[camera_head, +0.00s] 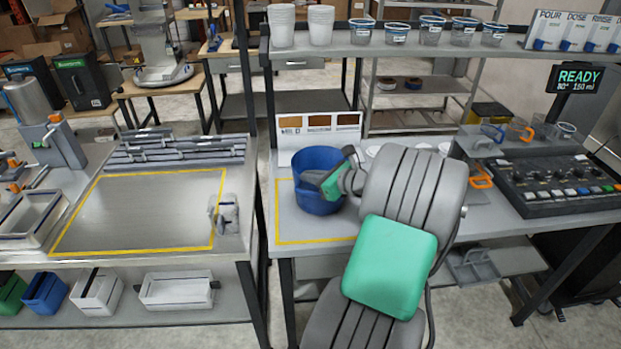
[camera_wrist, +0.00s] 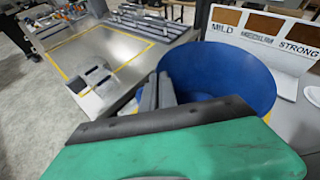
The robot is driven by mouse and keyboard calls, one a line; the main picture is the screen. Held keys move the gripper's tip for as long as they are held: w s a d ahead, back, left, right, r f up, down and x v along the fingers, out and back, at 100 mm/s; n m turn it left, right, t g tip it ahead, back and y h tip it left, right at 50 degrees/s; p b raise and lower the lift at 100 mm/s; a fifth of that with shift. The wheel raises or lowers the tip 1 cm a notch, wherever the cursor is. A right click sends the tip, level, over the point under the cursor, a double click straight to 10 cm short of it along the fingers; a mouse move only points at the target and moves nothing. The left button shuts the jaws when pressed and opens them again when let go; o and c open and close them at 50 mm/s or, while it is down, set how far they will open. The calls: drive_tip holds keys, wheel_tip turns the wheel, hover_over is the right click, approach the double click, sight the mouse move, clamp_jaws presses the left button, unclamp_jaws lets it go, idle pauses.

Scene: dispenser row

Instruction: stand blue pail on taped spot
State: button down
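The blue pail (camera_head: 318,203) is upright at the left part of the right-hand table, over an area outlined in yellow tape (camera_head: 277,215). I cannot tell whether its base touches the table. In the wrist view the open mouth of the pail (camera_wrist: 225,70) fills the upper middle. My gripper (camera_head: 316,178) reaches in from the right over the pail's rim. In the wrist view its two dark fingers (camera_wrist: 158,92) are close together at the rim, one on each side of the wall, apparently shut on it. A larger yellow-taped rectangle (camera_head: 135,249) lies empty on the left-hand table.
A sign with MILD and STRONG labels (camera_head: 320,151) stands just behind the pail. A grey device (camera_head: 229,214) stands at the left table's right edge. A gap separates the tables. A button console (camera_head: 555,182) is at the right, under a shelf with tubs (camera_head: 432,32).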

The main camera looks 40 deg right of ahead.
drive_tip(key=shift+f, duration=0.35)
drive_tip(key=c, duration=1.7)
unclamp_jaws()
drive_tip(key=shift+f, duration=0.15)
